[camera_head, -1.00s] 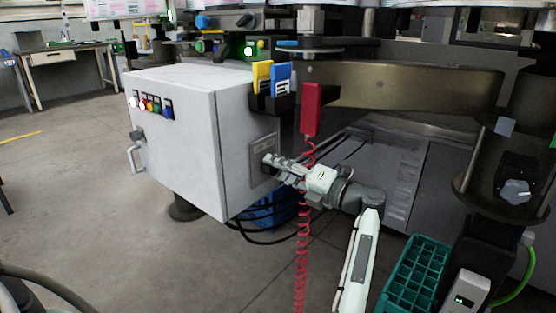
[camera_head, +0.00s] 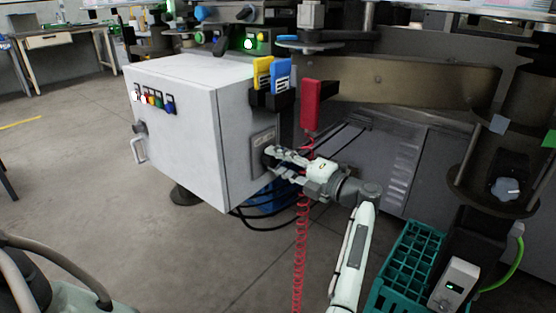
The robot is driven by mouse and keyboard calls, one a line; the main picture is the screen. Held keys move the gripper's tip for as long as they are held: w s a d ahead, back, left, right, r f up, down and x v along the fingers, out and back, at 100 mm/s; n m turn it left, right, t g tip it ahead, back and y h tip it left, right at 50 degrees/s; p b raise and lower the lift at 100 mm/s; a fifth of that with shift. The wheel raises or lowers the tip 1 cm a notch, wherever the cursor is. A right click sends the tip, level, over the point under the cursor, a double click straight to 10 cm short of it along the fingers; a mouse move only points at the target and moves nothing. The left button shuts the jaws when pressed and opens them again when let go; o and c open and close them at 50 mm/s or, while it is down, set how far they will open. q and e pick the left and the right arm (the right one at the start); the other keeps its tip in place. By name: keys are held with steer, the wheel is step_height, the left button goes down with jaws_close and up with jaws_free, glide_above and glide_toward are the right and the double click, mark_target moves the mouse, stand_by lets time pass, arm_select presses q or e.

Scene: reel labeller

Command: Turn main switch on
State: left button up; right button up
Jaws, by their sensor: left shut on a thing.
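The main switch is on a grey plate (camera_head: 263,139) on the right side face of the white cabinet (camera_head: 178,137). A dark knob at the plate's lower part is mostly hidden by my fingers. My left gripper (camera_head: 271,158) reaches it from the right, with its fingertips at the knob and shut on it. The knob's exact angle cannot be made out. My right gripper is not in view.
Yellow (camera_head: 262,74) and blue (camera_head: 281,76) items sit in a black holder above the switch. A teal crate (camera_head: 408,262) stands at lower right.

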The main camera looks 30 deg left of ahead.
arm_select(q)
steer(key=o, duration=1.2)
steer(key=shift+c, duration=0.2)
steer(key=s+d, duration=0.1)
steer(key=d, duration=1.1)
